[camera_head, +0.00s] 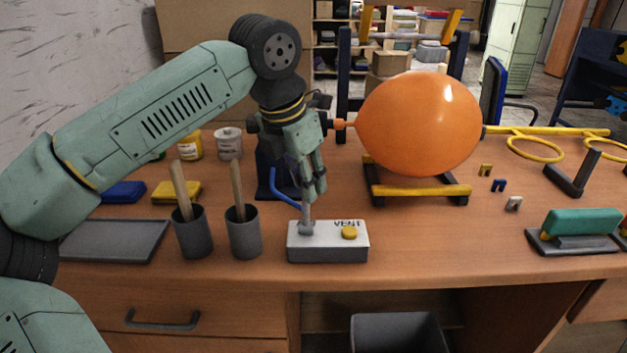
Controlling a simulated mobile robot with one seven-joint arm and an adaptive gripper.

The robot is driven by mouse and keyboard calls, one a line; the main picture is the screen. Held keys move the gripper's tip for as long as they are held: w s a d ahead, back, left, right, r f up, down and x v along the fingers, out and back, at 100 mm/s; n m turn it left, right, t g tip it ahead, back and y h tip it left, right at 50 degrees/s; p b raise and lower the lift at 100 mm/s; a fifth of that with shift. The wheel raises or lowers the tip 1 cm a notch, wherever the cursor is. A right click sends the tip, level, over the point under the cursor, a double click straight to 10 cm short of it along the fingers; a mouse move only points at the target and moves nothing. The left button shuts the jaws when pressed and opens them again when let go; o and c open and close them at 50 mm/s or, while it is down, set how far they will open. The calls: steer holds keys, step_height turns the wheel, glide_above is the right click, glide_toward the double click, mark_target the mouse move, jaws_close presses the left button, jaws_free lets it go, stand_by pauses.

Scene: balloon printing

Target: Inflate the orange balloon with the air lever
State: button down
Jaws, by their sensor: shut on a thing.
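The orange balloon (419,122) is large and round, its neck on a nozzle at its left. It sits above a dark cradle with a yellow front bar (423,191). A grey control box (328,252) marked VENT stands near the table's front, with a yellow button (349,232) on top. The air lever (307,212) rises from the box's left part. My gripper (309,198) points down over the lever and is shut on its upper part. The fingers hide the top of the lever. A blue hose (285,187) runs behind my gripper.
Two grey cups (193,233) (244,233) with wooden sticks stand left of the box. A grey tray (113,241), a yellow sponge-like block (177,191) and jars (229,143) are further left. A green-topped stamp-like tool (581,223) is at right. The table front between is clear.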

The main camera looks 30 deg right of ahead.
steer(key=shift+w+d+p, duration=0.25)
steer(key=shift+w+p, duration=0.05)
steer(key=shift+w, duration=0.2)
steer(key=shift+w+d+f+g+y+p, duration=0.25)
steer(key=shift+w+g+y+p, duration=0.15)
steer(key=shift+g, duration=0.2)
steer(key=shift+f, duration=0.1)
steer(key=c, duration=1.3)
jaws_free()
steer(key=v, duration=1.2)
steer(key=shift+w+a, duration=0.1)
